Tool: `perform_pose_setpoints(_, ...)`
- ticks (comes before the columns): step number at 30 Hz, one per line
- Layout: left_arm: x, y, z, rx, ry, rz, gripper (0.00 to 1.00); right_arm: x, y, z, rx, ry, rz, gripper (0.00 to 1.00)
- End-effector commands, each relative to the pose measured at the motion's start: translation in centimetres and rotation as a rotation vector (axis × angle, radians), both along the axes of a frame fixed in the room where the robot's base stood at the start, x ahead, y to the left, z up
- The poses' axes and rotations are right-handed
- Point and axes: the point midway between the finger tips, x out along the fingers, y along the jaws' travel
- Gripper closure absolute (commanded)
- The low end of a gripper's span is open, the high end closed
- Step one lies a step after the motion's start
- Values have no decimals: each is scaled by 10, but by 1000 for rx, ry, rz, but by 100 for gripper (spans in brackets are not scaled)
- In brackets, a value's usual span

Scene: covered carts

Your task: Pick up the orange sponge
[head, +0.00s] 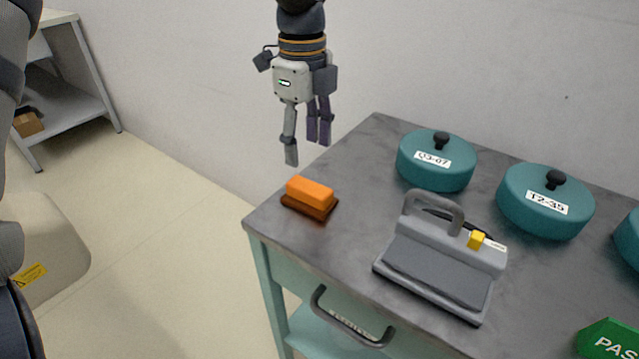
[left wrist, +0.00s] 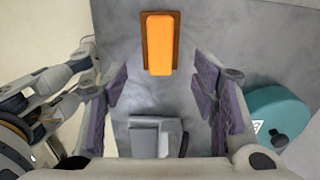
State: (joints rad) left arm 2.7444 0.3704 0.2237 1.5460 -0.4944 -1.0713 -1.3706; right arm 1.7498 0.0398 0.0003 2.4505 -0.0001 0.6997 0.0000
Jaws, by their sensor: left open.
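The orange sponge (head: 310,192) is a small block on a brown base near the left corner of the grey cart top (head: 350,160). My left gripper (head: 305,150) hangs above the cart with its fingers pointing down, open and empty, apart from the sponge. In the left wrist view the sponge (left wrist: 159,45) lies beyond the open fingers (left wrist: 165,95), near the top middle of the picture. My right gripper does not show.
A grey press-like device with a handle (head: 440,260) stands right of the sponge. Teal lidded pots (head: 436,165) line the back of the cart. A green sign (head: 608,340) is at the lower right. A shelf (head: 65,95) stands at the far left.

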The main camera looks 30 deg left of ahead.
Motion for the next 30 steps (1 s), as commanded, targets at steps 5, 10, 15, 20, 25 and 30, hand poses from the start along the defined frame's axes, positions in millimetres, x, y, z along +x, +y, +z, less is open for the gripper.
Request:
perform_pose_setpoints(5, 0, 0, -40, -1, 8, 0, 47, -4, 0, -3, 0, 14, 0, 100)
perform_pose_setpoints(10, 2, -2, -65, -1, 9, 0, 47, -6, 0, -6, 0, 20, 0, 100)
perform_pose_setpoints(15, 4, -3, -94, 0, 6, 1, 47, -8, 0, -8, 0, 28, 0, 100)
perform_pose_setpoints(20, 5, -3, -99, 0, 0, 1, 47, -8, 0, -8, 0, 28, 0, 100)
perform_pose_setpoints(25, 5, -3, -98, 0, 0, 1, 60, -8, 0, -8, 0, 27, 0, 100)
perform_pose_setpoints(30, 5, -3, -98, 0, 0, 1, 98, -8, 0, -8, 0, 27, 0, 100)
